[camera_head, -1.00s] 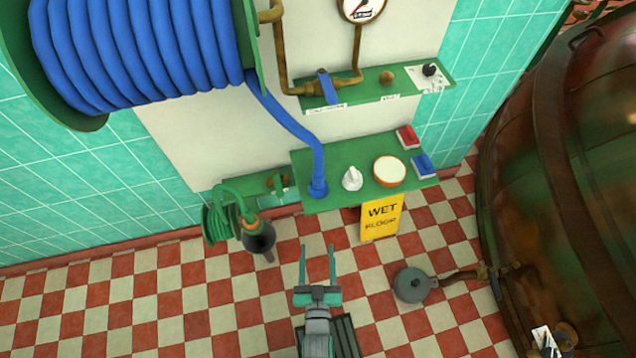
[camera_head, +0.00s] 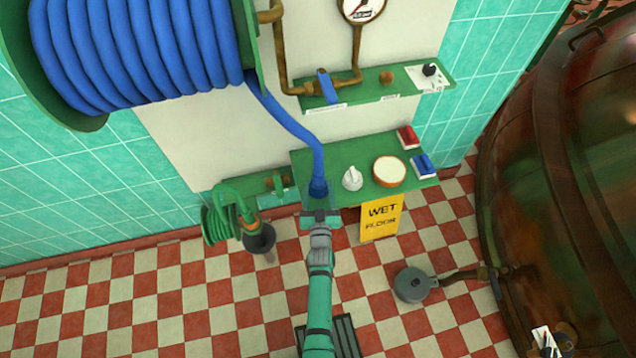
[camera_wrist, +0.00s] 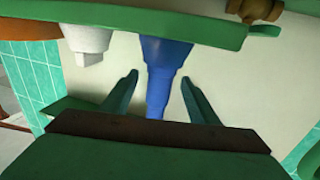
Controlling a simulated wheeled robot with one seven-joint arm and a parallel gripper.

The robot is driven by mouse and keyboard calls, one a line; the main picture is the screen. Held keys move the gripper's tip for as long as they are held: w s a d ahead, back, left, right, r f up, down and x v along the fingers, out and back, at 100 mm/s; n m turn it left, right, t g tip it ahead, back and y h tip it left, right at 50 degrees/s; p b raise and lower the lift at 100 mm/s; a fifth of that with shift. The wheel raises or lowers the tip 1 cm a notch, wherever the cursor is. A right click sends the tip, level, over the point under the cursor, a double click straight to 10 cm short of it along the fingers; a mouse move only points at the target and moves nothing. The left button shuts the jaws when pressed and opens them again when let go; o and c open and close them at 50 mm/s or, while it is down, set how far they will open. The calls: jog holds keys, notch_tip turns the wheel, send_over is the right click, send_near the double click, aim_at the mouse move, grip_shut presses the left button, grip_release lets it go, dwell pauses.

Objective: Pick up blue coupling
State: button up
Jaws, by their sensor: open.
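The blue coupling (camera_head: 318,187) stands on the green shelf (camera_head: 350,160), at the end of the blue hose (camera_head: 295,125) that runs down from the reel. My gripper (camera_head: 319,203) is at the shelf's front edge, right at the coupling. In the wrist view, the coupling (camera_wrist: 166,60) shows in the gap between the two fingertips of my open gripper (camera_wrist: 159,80), with space on both sides. The fingers do not appear to touch it. In the head view, the fingers are hard to make out against the green shelf.
A white knob (camera_head: 352,178), a round cream-topped item (camera_head: 389,171), and a red block (camera_head: 407,137) and blue block (camera_head: 423,166) sit on the shelf to the right. A yellow wet-floor sign (camera_head: 381,217) hangs below. A dark nozzle (camera_head: 260,240) is at left.

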aim_at(318, 171)
jog(key=shift+w+a+f, duration=0.1)
jog(key=shift+w, duration=3.35)
jog(key=shift+c, duration=0.6)
jog(key=c, duration=0.9)
